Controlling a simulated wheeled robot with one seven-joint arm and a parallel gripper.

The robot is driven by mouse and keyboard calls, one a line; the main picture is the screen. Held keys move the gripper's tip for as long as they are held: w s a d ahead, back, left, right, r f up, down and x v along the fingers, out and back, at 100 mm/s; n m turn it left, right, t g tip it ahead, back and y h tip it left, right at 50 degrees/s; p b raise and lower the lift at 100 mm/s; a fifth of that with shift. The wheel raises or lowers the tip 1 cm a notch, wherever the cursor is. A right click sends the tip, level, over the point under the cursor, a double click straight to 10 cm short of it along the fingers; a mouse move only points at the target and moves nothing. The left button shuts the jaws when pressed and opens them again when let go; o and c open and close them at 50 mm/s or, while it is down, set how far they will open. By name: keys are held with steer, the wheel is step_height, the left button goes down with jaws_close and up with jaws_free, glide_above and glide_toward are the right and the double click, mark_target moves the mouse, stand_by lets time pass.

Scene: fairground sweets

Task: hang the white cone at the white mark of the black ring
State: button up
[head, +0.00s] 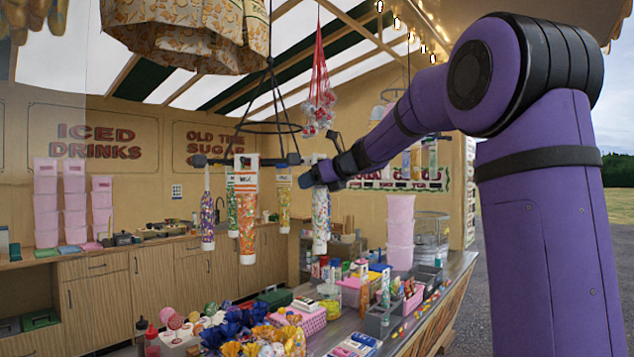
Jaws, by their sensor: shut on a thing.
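The white cone (320,222), a long speckled bag with a pale top, hangs upright below my gripper (321,172). My gripper is shut on it near its top; the fingers partly hide the grip. The black ring (268,127) hangs from dark cords left of my gripper, with a dark bar and clip blocks below it. A purple cone (207,215), an orange cone (247,220), a green cone (231,205) and a yellow cone (284,205) hang there. The white cone is right of the yellow cone and apart from it. I cannot make out the white mark.
A patterned cloth shade (190,32) and a red net of sweets (319,100) hang above. The counter (425,310) below is crowded with sweets, boxes and a stack of pink tubs (400,232). Open air lies between the hanging cones and the counter goods.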

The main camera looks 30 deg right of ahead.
steer(key=shift+w+a+r, duration=0.2)
steer(key=shift+a+r, duration=0.05)
steer(key=shift+a, duration=0.3)
steer(key=shift+w+a+r, duration=0.15)
steer(key=shift+a+r, duration=0.05)
steer(key=shift+a, duration=0.3)
steer(key=o, duration=1.3)
steer(key=shift+c, duration=0.2)
steer(key=shift+d+v, duration=0.25)
steer(key=shift+v, duration=1.55)
steer(key=shift+f+v, duration=0.15)
steer(key=shift+v, duration=1.35)
steer(key=shift+f+v, duration=0.1)
steer(key=shift+v, duration=1.35)
steer(key=shift+s, duration=0.1)
